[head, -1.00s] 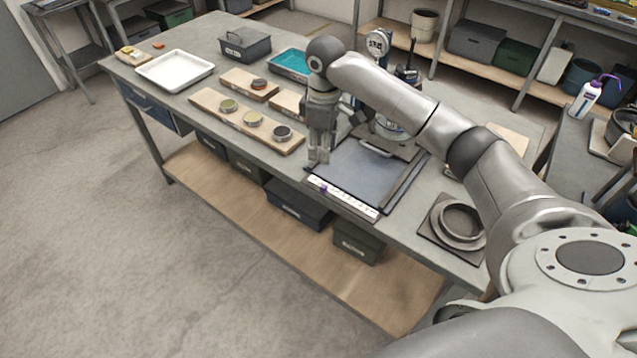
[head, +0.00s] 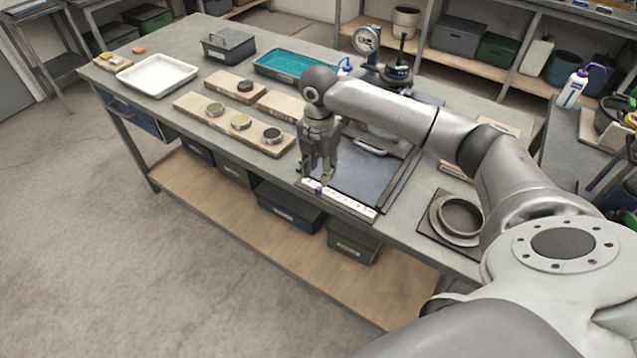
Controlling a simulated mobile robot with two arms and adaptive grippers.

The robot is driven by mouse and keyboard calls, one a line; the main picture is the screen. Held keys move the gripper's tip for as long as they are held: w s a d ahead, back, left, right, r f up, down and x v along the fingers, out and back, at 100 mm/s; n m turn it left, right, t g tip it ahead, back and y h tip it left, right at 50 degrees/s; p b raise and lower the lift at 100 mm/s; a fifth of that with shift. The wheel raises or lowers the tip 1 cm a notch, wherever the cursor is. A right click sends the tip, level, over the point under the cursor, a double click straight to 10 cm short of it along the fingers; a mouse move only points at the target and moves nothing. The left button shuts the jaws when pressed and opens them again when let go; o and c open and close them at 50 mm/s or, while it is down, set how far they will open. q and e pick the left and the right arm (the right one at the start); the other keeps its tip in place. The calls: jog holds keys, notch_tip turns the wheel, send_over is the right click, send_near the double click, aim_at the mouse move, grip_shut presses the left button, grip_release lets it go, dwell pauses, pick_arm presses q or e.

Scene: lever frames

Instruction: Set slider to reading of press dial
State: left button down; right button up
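The press dial (head: 366,40) is a round white gauge on a dark post at the back of the bench; its reading is too small to make out. The slider (head: 319,190) is a small purple marker near the left end of a white scale strip (head: 345,200) along the front edge of a dark flat plate (head: 368,180). My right gripper (head: 315,181) points down just above and beside the slider, with its two fingers apart. I cannot tell whether a finger touches the slider. My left gripper is not in view.
Left of the plate, a wooden board (head: 190,103) holds several small round tins. A white tray (head: 157,74), a grey toolbox (head: 229,46) and a teal tray (head: 290,65) stand farther off. A round dish (head: 460,216) lies right of the plate. The bench's front edge is close.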

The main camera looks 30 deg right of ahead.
aim_at(319, 188)
notch_tip(319, 188, down, 6)
jog(key=shift+p, duration=0.3)
jog(key=shift+c, duration=0.4)
grip_shut()
